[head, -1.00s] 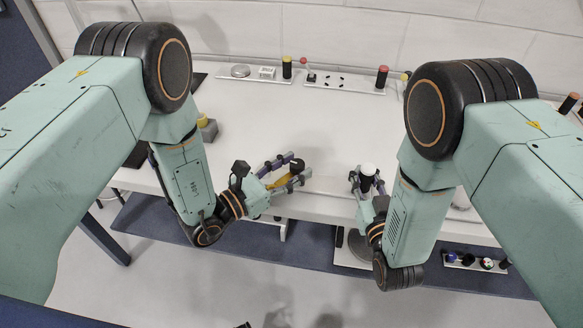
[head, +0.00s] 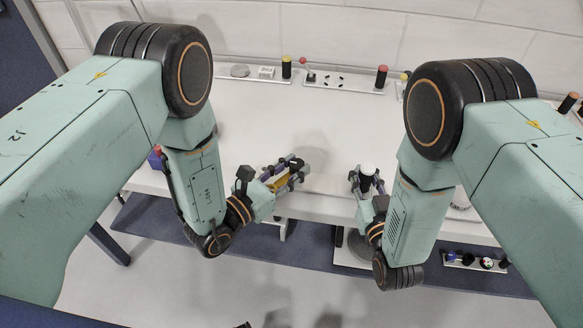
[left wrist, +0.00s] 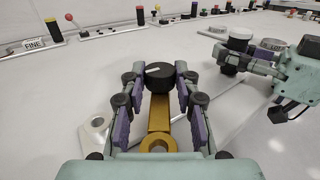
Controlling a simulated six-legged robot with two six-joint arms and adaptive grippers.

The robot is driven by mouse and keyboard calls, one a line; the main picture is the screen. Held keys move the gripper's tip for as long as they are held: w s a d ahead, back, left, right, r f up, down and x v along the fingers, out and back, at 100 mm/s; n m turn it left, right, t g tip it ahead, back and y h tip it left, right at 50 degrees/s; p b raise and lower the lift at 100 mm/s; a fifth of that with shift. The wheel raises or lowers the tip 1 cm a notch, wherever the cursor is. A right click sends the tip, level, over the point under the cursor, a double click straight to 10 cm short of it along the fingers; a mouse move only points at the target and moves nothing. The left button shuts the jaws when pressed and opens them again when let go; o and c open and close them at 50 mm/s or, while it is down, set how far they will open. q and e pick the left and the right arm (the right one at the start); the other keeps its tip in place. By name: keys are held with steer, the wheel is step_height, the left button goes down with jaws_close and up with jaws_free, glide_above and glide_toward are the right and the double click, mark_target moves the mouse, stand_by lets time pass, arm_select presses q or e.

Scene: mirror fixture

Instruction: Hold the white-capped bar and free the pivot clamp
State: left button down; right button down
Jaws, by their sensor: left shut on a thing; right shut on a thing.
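The pivot clamp shows as a gold lever (left wrist: 158,118) with a ring-shaped near end and a round black knob (left wrist: 160,75) at its far end. My left gripper (head: 290,170) has its fingers on both sides of the black knob, shut on it. In the head view the gold lever (head: 277,182) shows between those fingers. My right gripper (head: 366,181) is shut on the dark bar with a white cap (head: 367,169), near the table's front edge. The white cap also shows in the left wrist view (left wrist: 240,33).
The white table (head: 330,125) is mostly clear behind the grippers. Panels with coloured knobs and posts, such as a red-topped post (head: 382,76) and a yellow-topped post (head: 287,67), line its back. A white ring-like part (left wrist: 97,131) lies left of my left gripper.

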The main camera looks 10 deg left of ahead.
arm_select(q)
steer(key=c, duration=1)
jaws_free()
steer(key=v, duration=1.2)
